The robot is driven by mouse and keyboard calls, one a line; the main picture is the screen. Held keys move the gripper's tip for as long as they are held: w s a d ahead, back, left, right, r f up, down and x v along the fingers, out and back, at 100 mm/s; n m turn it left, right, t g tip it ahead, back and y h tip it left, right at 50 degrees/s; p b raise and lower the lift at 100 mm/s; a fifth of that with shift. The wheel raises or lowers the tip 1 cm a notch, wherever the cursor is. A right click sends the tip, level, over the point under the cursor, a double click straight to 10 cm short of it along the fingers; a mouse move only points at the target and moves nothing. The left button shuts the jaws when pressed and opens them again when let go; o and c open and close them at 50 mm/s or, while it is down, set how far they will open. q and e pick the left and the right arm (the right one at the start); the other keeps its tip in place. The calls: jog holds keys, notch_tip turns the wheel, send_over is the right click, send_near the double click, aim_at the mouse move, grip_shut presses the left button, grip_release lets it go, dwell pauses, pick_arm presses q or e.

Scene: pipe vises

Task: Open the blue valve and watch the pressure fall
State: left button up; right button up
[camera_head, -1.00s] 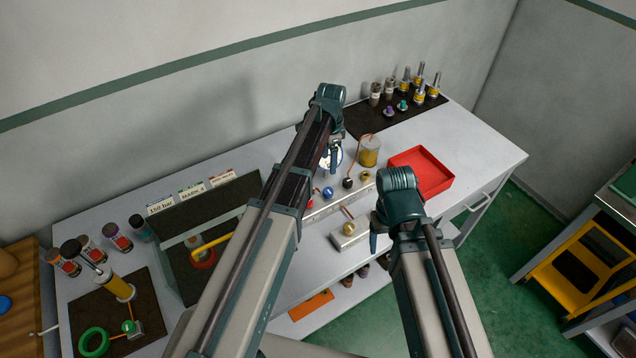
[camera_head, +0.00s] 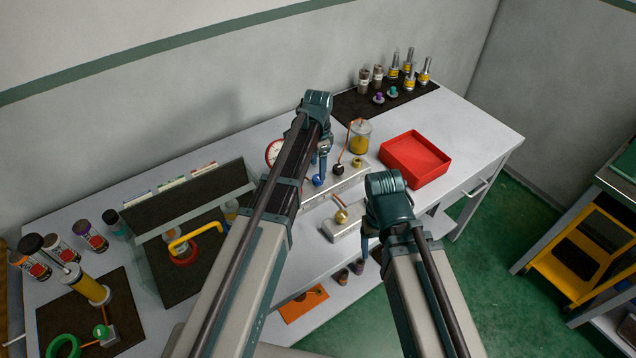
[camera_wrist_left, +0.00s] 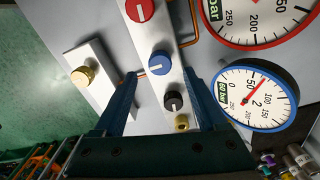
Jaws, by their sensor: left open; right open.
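The blue valve (camera_head: 318,181) is a round knob on the pale manifold block (camera_head: 350,181). In the left wrist view the blue valve (camera_wrist_left: 160,64) shows between and just beyond the fingertips. My left gripper (camera_head: 322,166) is open and empty, just above the knob; its fingers (camera_wrist_left: 160,78) straddle the knob in the picture, contact unclear. A blue-rimmed gauge (camera_wrist_left: 256,96) has its red needle between 50 and 100. A red-rimmed gauge (camera_wrist_left: 258,22) is partly cut off, its needle not clear. My right gripper (camera_head: 364,252) is open and empty at the bench's front edge.
Beside the blue valve sit a red knob (camera_wrist_left: 140,10), a black knob (camera_wrist_left: 173,101) and a brass fitting (camera_wrist_left: 181,122). A small block with a brass knob (camera_head: 341,216) stands in front. A red tray (camera_head: 416,160) is to the right, a jar (camera_head: 360,138) behind.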

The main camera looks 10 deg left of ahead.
aim_at(318, 180)
pick_arm(q)
notch_tip(318, 180, down, 4)
jog(key=b, duration=0.3)
jog(key=shift+f, duration=0.25)
grip_shut()
